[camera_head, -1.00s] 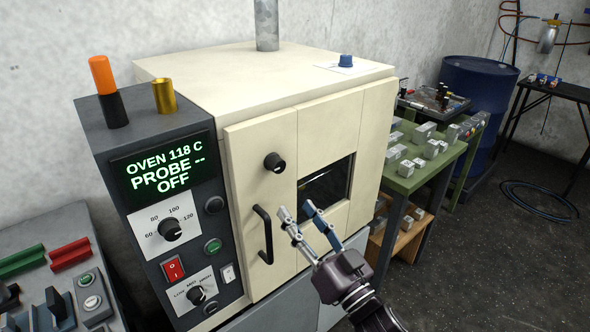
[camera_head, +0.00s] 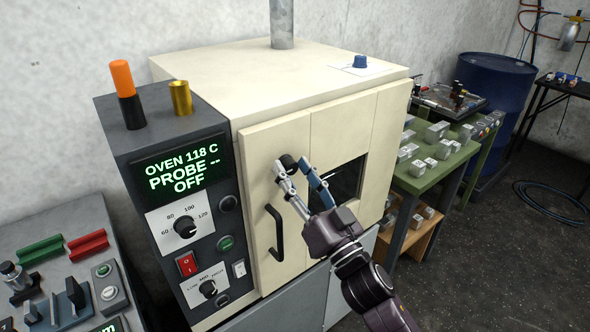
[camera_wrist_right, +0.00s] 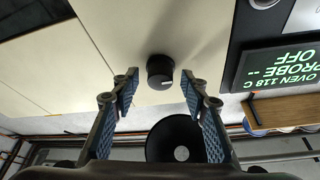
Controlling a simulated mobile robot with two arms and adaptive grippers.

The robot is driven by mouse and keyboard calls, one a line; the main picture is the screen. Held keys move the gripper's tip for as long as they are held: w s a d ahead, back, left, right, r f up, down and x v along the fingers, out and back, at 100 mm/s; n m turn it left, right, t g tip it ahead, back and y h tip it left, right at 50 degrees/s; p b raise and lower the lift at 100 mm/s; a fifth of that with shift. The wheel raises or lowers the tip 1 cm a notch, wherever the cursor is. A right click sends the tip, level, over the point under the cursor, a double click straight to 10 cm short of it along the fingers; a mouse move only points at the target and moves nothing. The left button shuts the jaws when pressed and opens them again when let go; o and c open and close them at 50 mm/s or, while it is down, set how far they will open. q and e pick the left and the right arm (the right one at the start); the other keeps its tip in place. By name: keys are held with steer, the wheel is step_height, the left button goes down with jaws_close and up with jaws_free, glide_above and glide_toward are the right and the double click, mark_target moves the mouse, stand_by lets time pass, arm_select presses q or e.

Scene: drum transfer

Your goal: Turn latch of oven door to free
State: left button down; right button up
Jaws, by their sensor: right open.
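The oven (camera_head: 290,90) is cream-coloured, with its door (camera_head: 335,125) shut. The latch is a round black knob (camera_head: 288,161) on the door above the black bar handle (camera_head: 275,232). In the head view my right gripper (camera_head: 292,170) is at the knob and partly covers it. In the right wrist view the knob (camera_wrist_right: 160,71) has a pale mark and lies between and just beyond the open fingertips, with a gap on both sides. I cannot see contact. My left gripper is not in view.
A dark control panel (camera_head: 165,210) with dials and a display reading "OVEN 118 C" stands left of the door. A green table (camera_head: 432,165) with metal blocks stands to the right, with a blue drum (camera_head: 493,85) behind it.

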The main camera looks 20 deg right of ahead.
steer(key=shift+c, duration=0.5)
jaws_close()
